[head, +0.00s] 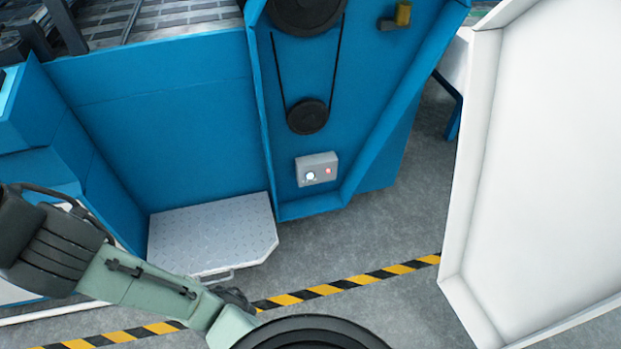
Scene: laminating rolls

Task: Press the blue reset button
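A small grey control box (317,168) is mounted low on the blue machine panel, under the belt pulley. It carries two round lit buttons. The left button (310,176) glows whitish with a faint bluish edge; the right button (328,171) glows red. The left one looks closest to a blue button, but its colour is washed out. My arm reaches in from the lower left, well below and left of the box. No gripper fingers can be made out, and nothing of mine touches the box.
A large white panel (545,170) stands open at right. A grey tread-plate step (215,235) lies at the machine's foot, left of the box. A belt runs around dark pulleys (307,117) above. Yellow-black floor tape (345,284) crosses the grey floor; the floor before the box looks clear.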

